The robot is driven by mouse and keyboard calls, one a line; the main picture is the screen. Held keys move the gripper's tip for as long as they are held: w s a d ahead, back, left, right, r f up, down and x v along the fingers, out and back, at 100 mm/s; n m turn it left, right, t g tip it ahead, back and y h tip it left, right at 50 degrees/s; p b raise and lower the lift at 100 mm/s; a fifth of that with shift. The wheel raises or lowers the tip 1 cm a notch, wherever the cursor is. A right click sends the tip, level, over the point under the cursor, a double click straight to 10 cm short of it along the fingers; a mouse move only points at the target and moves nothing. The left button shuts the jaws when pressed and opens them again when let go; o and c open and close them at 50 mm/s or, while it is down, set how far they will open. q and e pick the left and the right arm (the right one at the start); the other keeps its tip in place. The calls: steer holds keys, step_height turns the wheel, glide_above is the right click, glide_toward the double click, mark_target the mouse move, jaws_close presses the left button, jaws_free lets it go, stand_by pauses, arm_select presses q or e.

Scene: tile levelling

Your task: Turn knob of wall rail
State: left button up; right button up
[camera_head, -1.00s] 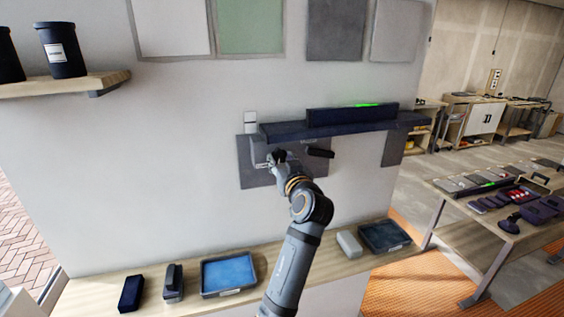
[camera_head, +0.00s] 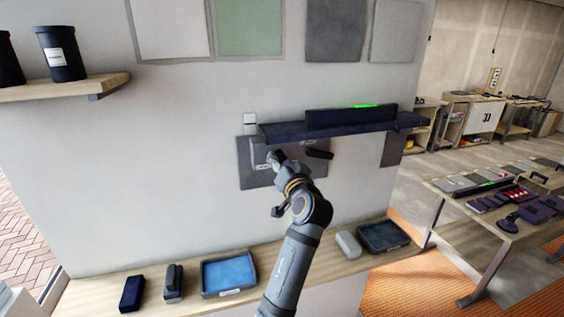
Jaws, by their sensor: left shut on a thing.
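The wall rail (camera_head: 345,129) is a dark horizontal bar on the white wall, with a long dark spirit level (camera_head: 352,115) on top that shows a green light. Below it, a grey plate (camera_head: 257,178) is on the wall. A dark lever-like knob (camera_head: 319,154) sticks out under the rail, right of my gripper. My left gripper (camera_head: 275,159) is at the plate, under the rail's left part. It is shut on a small part there, likely another knob, mostly hidden by the gripper and wrist. My right gripper is not in view.
A wooden shelf (camera_head: 110,289) below holds a blue tray (camera_head: 228,271), dark tools, a grey block (camera_head: 348,244) and a dark tray (camera_head: 383,236). Black canisters (camera_head: 61,52) stand on the upper left shelf. A worktable (camera_head: 520,212) with tools stands at right.

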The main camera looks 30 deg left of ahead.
arm_select(q)
steer(key=shift+f, duration=0.1)
steer(key=o, duration=0.8)
steer(key=shift+c, duration=0.2)
steer(key=o, duration=0.4)
steer(key=shift+w+a+f, duration=0.1)
steer(key=shift+w+a, duration=0.05)
steer(key=shift+a, duration=0.15)
steer(key=shift+d, duration=0.15)
